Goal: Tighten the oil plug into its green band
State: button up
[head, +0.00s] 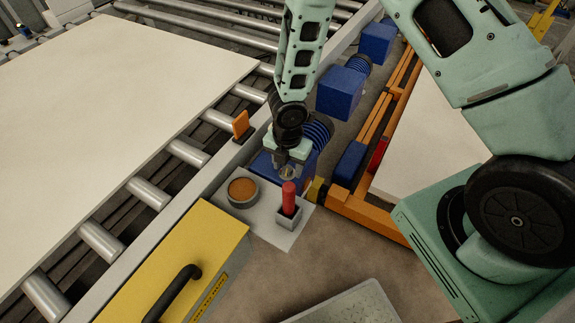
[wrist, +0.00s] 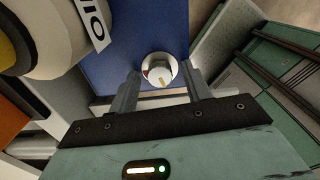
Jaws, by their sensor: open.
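In the head view my gripper (head: 287,170) points down beside the blue housing, and the plug is hidden there.
A white sign (wrist: 92,22) with black letters is near the housing. A red-handled item (head: 289,196) stands in a grey holder, beside a brown-filled round dish (head: 243,191). A yellow case (head: 185,255), rollers (head: 150,193) and an orange frame (head: 365,213) surround this spot.

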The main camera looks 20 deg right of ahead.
jog(key=c, duration=1)
jog(key=shift+m, duration=0.3)
jog(key=m+b, duration=0.1)
jog(key=m, duration=0.1)
jog(key=shift+m, duration=0.3)
jog(key=shift+m+b, duration=0.45)
jog(key=shift+m, duration=1.05)
jog(key=o, duration=1)
